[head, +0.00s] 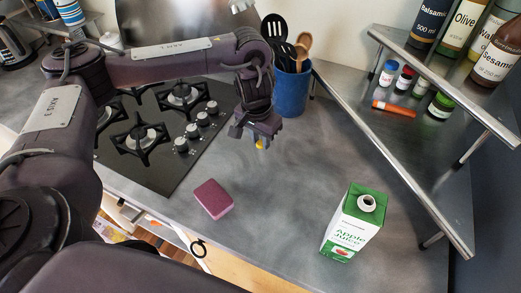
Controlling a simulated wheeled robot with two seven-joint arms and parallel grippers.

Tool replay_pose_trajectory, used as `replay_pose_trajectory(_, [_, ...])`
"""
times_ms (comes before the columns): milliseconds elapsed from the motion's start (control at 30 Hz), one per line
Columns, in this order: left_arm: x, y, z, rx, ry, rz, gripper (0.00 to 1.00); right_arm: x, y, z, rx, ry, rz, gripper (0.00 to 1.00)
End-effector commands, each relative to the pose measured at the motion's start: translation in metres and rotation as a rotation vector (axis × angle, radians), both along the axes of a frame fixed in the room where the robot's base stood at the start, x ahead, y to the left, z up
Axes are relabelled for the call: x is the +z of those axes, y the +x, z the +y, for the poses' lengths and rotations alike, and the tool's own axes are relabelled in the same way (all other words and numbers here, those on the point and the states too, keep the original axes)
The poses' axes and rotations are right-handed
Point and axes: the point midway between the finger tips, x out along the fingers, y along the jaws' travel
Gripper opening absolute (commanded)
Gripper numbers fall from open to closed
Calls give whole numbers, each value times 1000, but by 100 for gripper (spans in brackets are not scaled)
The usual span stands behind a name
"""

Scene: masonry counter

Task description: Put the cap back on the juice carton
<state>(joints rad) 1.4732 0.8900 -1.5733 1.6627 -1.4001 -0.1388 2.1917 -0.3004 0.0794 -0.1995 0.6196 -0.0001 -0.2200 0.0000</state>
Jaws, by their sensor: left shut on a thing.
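The juice carton (353,224), green and white with "Apple Juice" on it, stands upright on the grey counter at the lower right. Its white spout (367,203) is bare, with a dark opening. My left gripper (260,141) is shut on a small yellow cap (260,145), which it holds pointing down above the counter, to the left of and farther back than the carton. Most of the cap is hidden between the fingers. My right gripper is not in view.
A blue utensil holder (292,90) stands behind my left gripper. A pink sponge (213,199) lies near the front edge. A gas hob (150,160) is at left. A metal shelf (440,85) with bottles and jars rises at right. Counter between gripper and carton is clear.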

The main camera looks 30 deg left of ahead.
Motion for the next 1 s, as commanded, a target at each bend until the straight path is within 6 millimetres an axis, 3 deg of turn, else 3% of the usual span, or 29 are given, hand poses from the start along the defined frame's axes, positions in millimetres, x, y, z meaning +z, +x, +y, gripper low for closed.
replay_pose_trajectory(67, [19, 2, 0, 0, -1, -6, 3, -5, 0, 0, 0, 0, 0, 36])
replay_pose_trajectory(200, [56, 2, 0, -2, 2, -7, 3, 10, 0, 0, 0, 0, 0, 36])
replay_pose_trajectory(500, [108, 1, 0, -1, 1, -5, 3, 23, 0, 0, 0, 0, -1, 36])
replay_pose_trajectory(700, [127, 1, 0, 0, 1, -2, 3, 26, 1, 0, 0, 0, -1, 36])
replay_pose_trajectory(1000, [134, 0, 0, 0, 0, 0, 3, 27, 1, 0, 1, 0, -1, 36])
